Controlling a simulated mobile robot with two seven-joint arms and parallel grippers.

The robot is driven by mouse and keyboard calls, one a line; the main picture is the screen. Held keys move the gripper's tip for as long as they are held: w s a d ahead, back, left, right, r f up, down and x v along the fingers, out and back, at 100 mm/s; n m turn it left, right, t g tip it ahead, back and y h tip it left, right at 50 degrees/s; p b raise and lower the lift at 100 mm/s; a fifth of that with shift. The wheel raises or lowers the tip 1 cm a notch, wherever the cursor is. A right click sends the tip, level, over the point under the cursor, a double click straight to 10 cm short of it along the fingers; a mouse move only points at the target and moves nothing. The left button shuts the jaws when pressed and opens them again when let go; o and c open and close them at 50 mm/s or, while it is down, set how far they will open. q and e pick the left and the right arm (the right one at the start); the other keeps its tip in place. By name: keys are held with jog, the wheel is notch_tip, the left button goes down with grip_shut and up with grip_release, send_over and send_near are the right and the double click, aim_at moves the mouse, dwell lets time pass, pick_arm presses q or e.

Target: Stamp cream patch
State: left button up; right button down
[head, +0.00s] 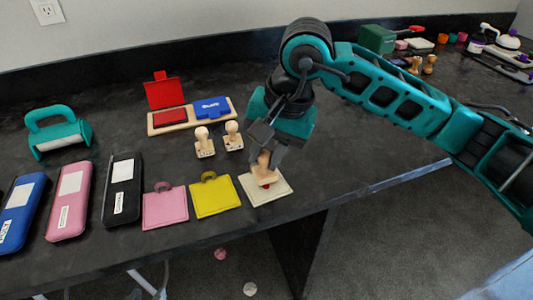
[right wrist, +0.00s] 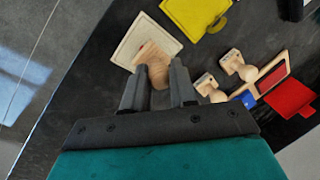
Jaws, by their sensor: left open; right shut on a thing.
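The cream patch (head: 277,190) lies flat near the table's front edge, at the right end of a row of patches. It also shows in the right wrist view (right wrist: 131,40). My right gripper (head: 266,152) is above it, pointing down, shut on a wooden stamp (head: 262,175). In the right wrist view the stamp (right wrist: 156,57) sits between the fingers and covers part of the patch. A small red spot shows at the stamp's lower edge, over the patch. Whether the stamp touches the patch I cannot tell. My left gripper is not in view.
A yellow patch (head: 215,197) and a pink patch (head: 165,208) lie to the left. Two wooden stamps (head: 204,147) (head: 234,140) stand behind them. A wooden tray (head: 188,123) holds an open red ink pad (head: 169,118) and a blue one (head: 211,108).

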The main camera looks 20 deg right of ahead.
jog(key=shift+r+p, duration=1.15)
jog(key=shift+r, duration=1.5)
